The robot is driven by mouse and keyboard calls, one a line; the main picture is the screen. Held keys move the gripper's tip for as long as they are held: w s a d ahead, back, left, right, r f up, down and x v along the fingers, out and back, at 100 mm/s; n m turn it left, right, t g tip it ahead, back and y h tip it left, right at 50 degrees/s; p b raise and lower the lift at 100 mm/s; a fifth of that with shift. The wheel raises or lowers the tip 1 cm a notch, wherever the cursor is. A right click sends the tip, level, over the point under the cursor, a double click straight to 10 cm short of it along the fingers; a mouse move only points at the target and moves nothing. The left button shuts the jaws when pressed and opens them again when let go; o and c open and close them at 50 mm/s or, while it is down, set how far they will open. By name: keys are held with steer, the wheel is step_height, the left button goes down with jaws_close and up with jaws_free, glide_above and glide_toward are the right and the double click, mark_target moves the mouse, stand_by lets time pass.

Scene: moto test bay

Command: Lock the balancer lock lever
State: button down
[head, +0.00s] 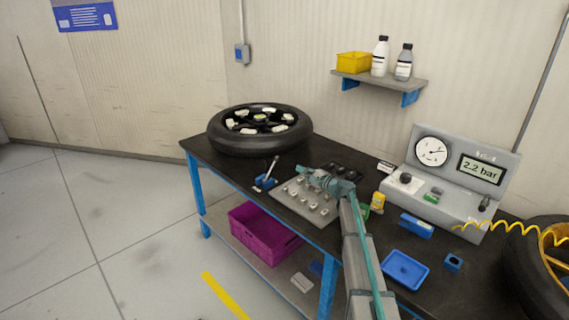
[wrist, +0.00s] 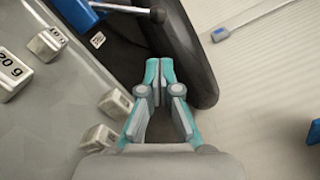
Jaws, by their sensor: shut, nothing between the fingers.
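The lock lever (head: 273,167) is a thin metal rod with a dark knob, rising at a tilt from a blue base (head: 264,183) on the bench in front of the wheel. In the wrist view the lever (wrist: 122,8) crosses the top, with its dark knob at the right end and part of the blue base (wrist: 82,14) at the left. My gripper (head: 301,169) is to the right of the lever, above the tray of weights. In the wrist view my gripper (wrist: 160,66) is shut and empty, apart from the knob.
A wheel (head: 260,141) with a black tire lies at the back left of the bench (head: 210,160). A grey tray (head: 283,206) holds several metal weights. A gauge panel (head: 452,178), a blue dish (head: 405,281) and small items are to the right. A purple crate (head: 262,235) sits below.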

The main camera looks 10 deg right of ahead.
mark_target(272, 168)
steer(key=shift+w, duration=0.1)
steer(key=p+x, duration=0.3)
steer(key=x, duration=0.7)
steer(key=shift+a+b, duration=0.1)
steer(key=shift+b, duration=0.5)
